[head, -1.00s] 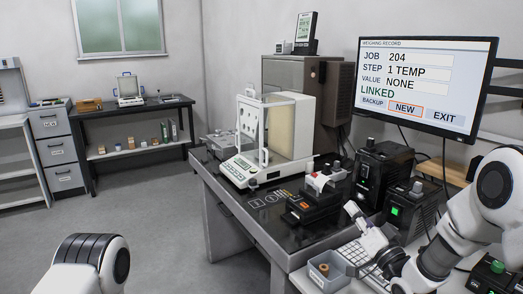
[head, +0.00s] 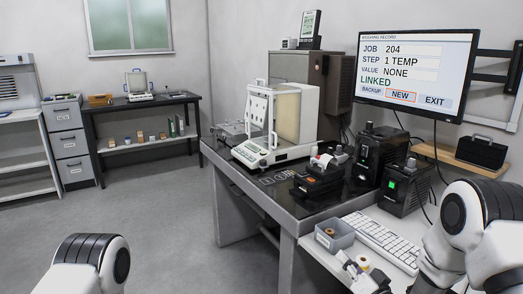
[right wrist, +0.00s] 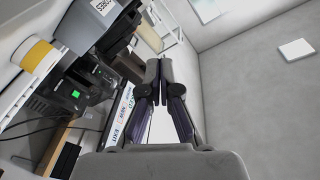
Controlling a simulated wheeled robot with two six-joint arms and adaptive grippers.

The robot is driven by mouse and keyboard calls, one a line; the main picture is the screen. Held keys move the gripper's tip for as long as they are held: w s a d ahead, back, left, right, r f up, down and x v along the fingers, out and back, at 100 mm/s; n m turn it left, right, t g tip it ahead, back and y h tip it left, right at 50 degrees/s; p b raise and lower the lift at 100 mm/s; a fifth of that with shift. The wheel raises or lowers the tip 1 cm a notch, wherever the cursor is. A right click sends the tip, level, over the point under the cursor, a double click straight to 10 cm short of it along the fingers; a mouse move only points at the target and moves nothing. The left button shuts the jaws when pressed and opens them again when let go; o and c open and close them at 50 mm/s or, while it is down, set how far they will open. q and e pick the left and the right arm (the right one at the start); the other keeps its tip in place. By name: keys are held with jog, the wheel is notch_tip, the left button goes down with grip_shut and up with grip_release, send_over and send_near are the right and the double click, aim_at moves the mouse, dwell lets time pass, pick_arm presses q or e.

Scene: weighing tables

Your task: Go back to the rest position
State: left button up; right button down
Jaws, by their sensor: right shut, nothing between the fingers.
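My right arm comes in at the lower right of the head view. Its gripper (head: 352,266) is low in the picture, in front of the keyboard and near the grey bin, apart from the devices on the weighing table. In the right wrist view the two dark fingers (right wrist: 155,72) are together at the tips with nothing between them. My left arm shows only as a white link with black bands at the lower left. Its gripper is out of view.
The weighing table (head: 228,172) carries a glass-cased balance (head: 268,153) and black devices (head: 318,182). A grey bin (head: 335,242) and a white keyboard (head: 385,242) sit at the front right. A monitor (head: 415,75) hangs above. The floor (head: 150,230) at left is clear.

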jog(key=s+f+g+h+b, duration=0.15)
jog(key=s+f, duration=0.25)
jog(key=f, duration=0.5)
jog(key=s+f+g+h+b, duration=0.1)
jog(key=s+f+g+b, duration=0.2)
jog(key=f, duration=0.7)
jog(key=s+d+f+g+h, duration=0.15)
jog(key=s+f+g, duration=0.45)
jog(key=s+f, duration=0.85)
jog(key=s+d+n+g+h+b, duration=0.1)
jog(key=s+d+n+g+h, duration=0.15)
jog(key=s+g, duration=0.95)
jog(key=s+r+t+p, duration=0.2)
jog(key=r+p, duration=0.5)
jog(key=s+r+t+p, duration=0.3)
jog(key=r+p, duration=0.4)
jog(key=p, duration=0.1)
jog(key=shift+s+r, duration=0.3)
jog(key=shift+r, duration=0.1)
